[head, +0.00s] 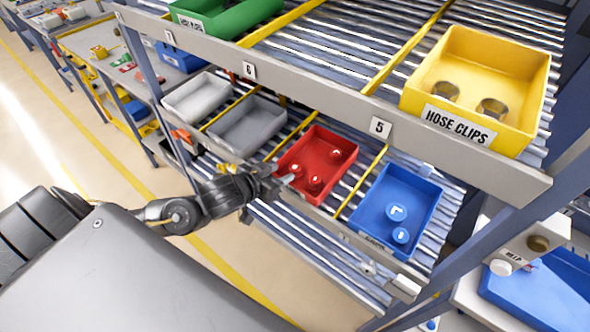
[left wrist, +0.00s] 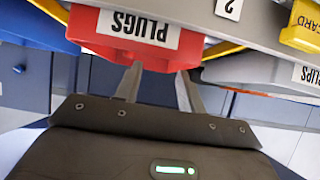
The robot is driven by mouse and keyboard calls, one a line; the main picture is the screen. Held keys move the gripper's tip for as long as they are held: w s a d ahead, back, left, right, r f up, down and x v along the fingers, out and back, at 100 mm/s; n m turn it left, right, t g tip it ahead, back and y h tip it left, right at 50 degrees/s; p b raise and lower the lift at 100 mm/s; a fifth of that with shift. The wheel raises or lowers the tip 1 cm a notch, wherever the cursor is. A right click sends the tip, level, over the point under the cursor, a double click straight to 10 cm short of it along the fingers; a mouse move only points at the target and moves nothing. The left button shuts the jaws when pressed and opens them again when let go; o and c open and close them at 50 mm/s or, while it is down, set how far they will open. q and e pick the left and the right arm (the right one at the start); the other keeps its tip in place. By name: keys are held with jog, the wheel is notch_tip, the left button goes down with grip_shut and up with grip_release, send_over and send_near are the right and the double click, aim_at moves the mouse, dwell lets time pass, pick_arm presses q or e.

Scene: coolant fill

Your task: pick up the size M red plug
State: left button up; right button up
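The red bin (head: 322,141) on the lower shelf holds three red plugs with white marks on top: a back right plug (head: 335,155), a front plug (head: 315,183) and a left plug (head: 296,170). The marks are too small to read, so I cannot tell which is size M. My left gripper (head: 284,179) is at the bin's front left edge. In the left wrist view the two fingers (left wrist: 158,78) are apart with nothing between them, by the front of the red bin (left wrist: 172,52) labelled PLUGS. The plugs are hidden there. My right gripper is not in view.
A blue bin (head: 427,183) with blue caps stands right of the red bin, and a grey bin (head: 247,125) left of it. The upper shelf's rail (head: 330,92) runs above and behind. A yellow HOSE CLIPS bin (head: 520,70) sits on the upper shelf.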

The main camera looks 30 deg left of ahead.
aim_at(295, 167)
pick_arm(q)
jog(key=shift+x, duration=0.9)
jog(key=shift+w+p, duration=0.35)
jog(key=shift+p, duration=0.15)
jog(key=p+x, duration=0.1)
jog(key=x, duration=0.2)
jog(key=shift+w+a+f, duration=0.1)
jog(key=shift+w+f, duration=0.15)
jog(key=shift+w, duration=0.1)
jog(key=shift+w+f, duration=0.25)
jog(key=shift+w, duration=0.05)
jog(key=shift+s, duration=0.1)
jog(key=shift+c, duration=0.2)
jog(key=c, duration=0.7)
